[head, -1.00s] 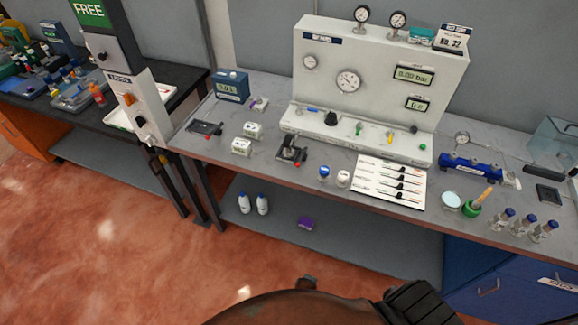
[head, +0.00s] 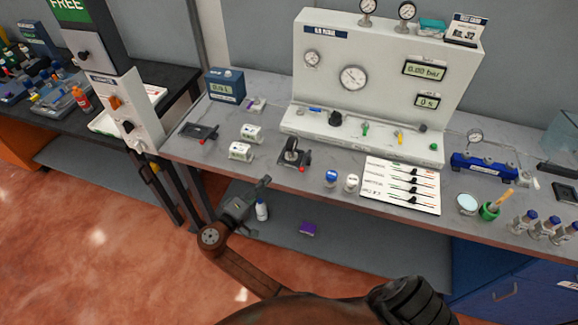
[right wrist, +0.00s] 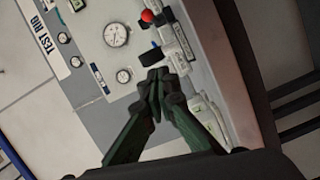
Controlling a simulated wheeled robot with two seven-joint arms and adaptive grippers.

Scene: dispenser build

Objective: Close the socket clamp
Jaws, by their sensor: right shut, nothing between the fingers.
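A small black clamp-like fixture (head: 291,153) with a red tip stands on the bench in front of the white test rig, in the head view. A second, flatter black fixture (head: 200,131) with a red tip lies farther left. I cannot tell for sure which is the socket clamp. My right gripper (head: 265,183) is shut and empty, below and left of the first fixture, apart from it in front of the bench edge. In the right wrist view its fingertips (right wrist: 160,78) meet, with a red ball knob (right wrist: 148,16) beyond them. My left gripper is not in view.
The white test rig (head: 390,65) with gauges stands at the back of the bench. Two white labelled boxes (head: 251,133) sit left of the first fixture. Two small capped bottles (head: 331,177) and a white card (head: 380,195) lie to its right.

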